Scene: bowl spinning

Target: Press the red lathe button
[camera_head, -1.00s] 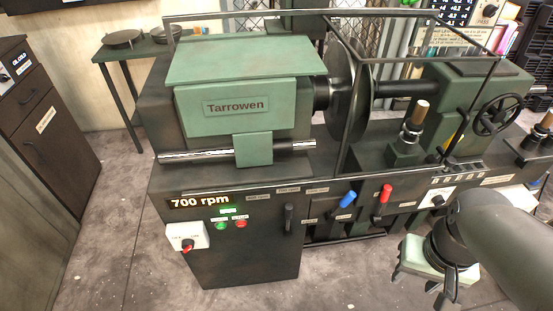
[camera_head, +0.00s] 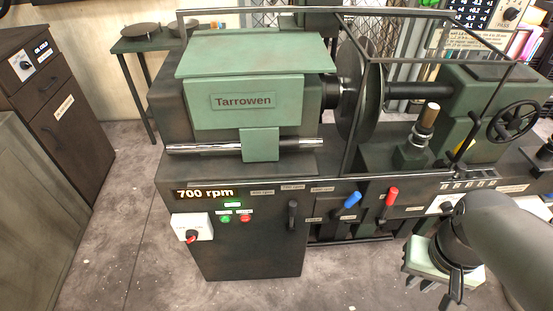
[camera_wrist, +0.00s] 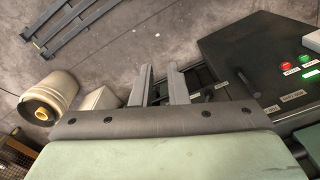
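The red lathe button (camera_head: 245,218) is on the dark front panel of the lathe (camera_head: 228,252), just right of a green button (camera_head: 225,218) and below the "700 rpm" display (camera_head: 205,193). In the wrist view the red button (camera_wrist: 285,65) is at the right, beside the green one. My gripper (camera_head: 432,295) is at the lower right in the head view, well to the right of the button and in front of the lathe. In the wrist view its fingers (camera_wrist: 160,75) are apart with nothing between them. Nothing hides the button.
A white switch box (camera_head: 191,226) with a red knob is left of the buttons. A dark cabinet (camera_head: 75,135) stands left. The floor before the lathe is open.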

